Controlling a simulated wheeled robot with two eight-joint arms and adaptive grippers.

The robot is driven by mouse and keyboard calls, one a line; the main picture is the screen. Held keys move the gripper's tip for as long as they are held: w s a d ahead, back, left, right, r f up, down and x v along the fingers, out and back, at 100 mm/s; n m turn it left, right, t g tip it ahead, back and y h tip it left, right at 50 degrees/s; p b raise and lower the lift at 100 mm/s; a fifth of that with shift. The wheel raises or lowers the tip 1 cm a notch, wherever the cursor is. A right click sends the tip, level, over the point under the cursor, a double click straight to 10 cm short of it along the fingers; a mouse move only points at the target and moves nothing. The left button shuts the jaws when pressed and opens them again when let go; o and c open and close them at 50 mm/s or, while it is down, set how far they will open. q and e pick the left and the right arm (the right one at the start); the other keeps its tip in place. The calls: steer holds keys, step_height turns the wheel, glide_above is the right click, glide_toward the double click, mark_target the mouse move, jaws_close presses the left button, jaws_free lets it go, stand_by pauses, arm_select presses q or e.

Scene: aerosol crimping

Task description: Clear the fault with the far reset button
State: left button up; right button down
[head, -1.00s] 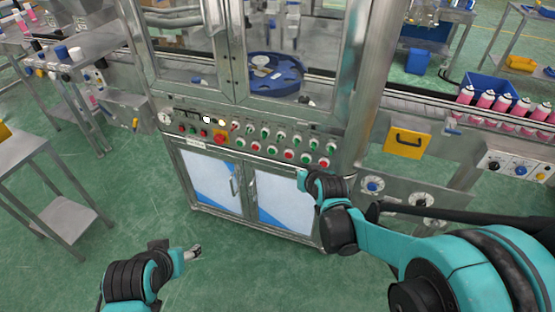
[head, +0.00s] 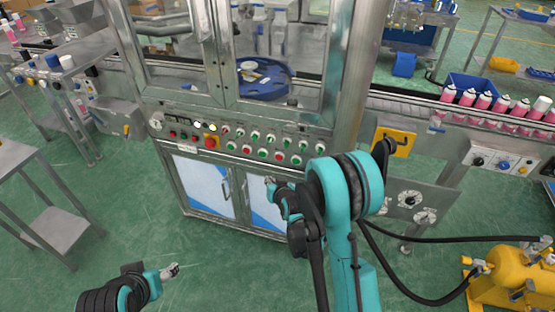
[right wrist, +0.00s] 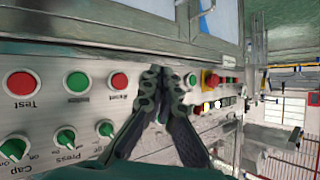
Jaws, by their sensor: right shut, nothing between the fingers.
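The machine's button panel (head: 250,140) faces me in the head view, with rows of red and green buttons and knobs. Labels there are too small to read. In the right wrist view, a red button (right wrist: 118,82) appears labelled Reset, beside a green button (right wrist: 77,82) and a red Test button (right wrist: 21,83). I cannot tell which is the far reset button. My right gripper (head: 270,182) is below the panel's lower edge in the head view. It is shut and empty, its fingers (right wrist: 163,80) overlapping the panel in the wrist view. My left gripper (head: 171,271) is low over the floor, away from the panel; its opening is unclear.
A red emergency-stop knob on yellow (head: 210,142) sits left on the panel. Cabinet doors (head: 205,187) lie below, glazed doors above. A conveyor with pink cans (head: 483,101) runs right. A yellow tank (head: 510,275) with black hoses stands at lower right. Green floor is open at lower left.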

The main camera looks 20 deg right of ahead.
mark_target(279, 158)
steer(key=w+d, duration=0.5)
steer(key=w, duration=0.2)
steer(key=shift+w+p, duration=0.15)
steer(key=shift+p, duration=0.2)
stand_by(1.4)
steer(key=shift+w+d, duration=0.2)
steer(key=shift+w, duration=0.15)
steer(key=shift+w+d, duration=0.25)
steer(key=shift+w, duration=0.05)
stand_by(0.6)
steer(key=shift+s, duration=0.1)
steer(key=shift+s+a+b, duration=0.35)
steer(key=shift+s+a, duration=0.1)
steer(key=shift+s, duration=0.15)
